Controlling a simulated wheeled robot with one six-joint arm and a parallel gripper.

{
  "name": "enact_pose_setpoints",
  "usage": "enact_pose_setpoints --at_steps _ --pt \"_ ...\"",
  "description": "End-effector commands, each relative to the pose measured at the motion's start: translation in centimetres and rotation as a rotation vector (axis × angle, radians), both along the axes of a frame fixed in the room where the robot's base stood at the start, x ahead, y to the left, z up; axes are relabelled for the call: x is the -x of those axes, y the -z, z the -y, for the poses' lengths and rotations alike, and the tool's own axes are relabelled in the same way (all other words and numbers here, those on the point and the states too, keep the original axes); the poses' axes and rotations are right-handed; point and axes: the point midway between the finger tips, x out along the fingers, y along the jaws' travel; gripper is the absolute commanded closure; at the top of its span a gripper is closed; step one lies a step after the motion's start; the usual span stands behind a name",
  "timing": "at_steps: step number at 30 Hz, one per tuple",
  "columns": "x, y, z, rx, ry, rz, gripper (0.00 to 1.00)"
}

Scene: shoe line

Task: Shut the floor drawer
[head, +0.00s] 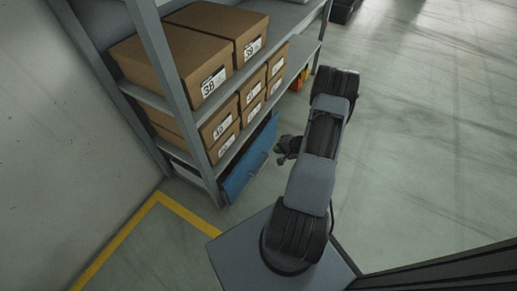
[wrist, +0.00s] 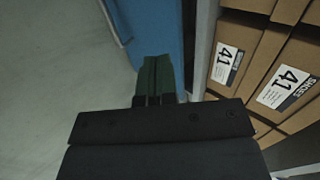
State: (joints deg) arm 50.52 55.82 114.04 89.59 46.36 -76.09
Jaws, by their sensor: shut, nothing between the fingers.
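The floor drawer (head: 246,168) is a blue drawer at the bottom of the grey shelf rack. Its front stands out a little past the shelf edge in the head view; how deep the gap behind it is, I cannot tell. In the wrist view the blue drawer (wrist: 150,22) fills the upper middle, with a thin grey handle (wrist: 113,22) on its left side. My gripper (head: 281,153) is low beside the drawer front, partly hidden by my arm. In the wrist view my gripper's fingertips (wrist: 156,60) are together, empty, and overlap the blue face; contact is unclear.
The shelf rack (head: 176,75) holds several brown shoe boxes (head: 208,82) above the drawer. Its grey upright also shows in the wrist view (wrist: 202,45). A yellow floor line (head: 120,236) runs at lower left. Open floor (head: 430,130) lies to the right.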

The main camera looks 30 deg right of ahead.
Motion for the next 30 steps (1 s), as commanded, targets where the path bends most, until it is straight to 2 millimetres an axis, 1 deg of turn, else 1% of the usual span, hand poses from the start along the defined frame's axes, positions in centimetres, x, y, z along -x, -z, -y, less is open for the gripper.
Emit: enact_pose_setpoints --at_steps 2,5,8,15,20,21,24,30 --pt "0.2 1.0 0.4 -0.001 0.025 0.000 1.00" --pt "-0.1 2.1 0.3 0.000 0.037 0.000 1.00" --pt "-1.0 3.2 -0.2 0.000 0.035 0.001 1.00" --pt "-4.0 6.4 -1.8 0.001 0.033 0.000 1.00" --pt "-5.8 8.3 -2.8 0.000 0.035 0.000 1.00" --pt "-6.3 8.5 -3.0 0.000 0.035 0.000 1.00" --pt "-7.5 8.2 -3.7 0.001 0.033 0.003 1.00" --pt "-9.0 8.1 -4.4 0.001 0.037 0.001 1.00"
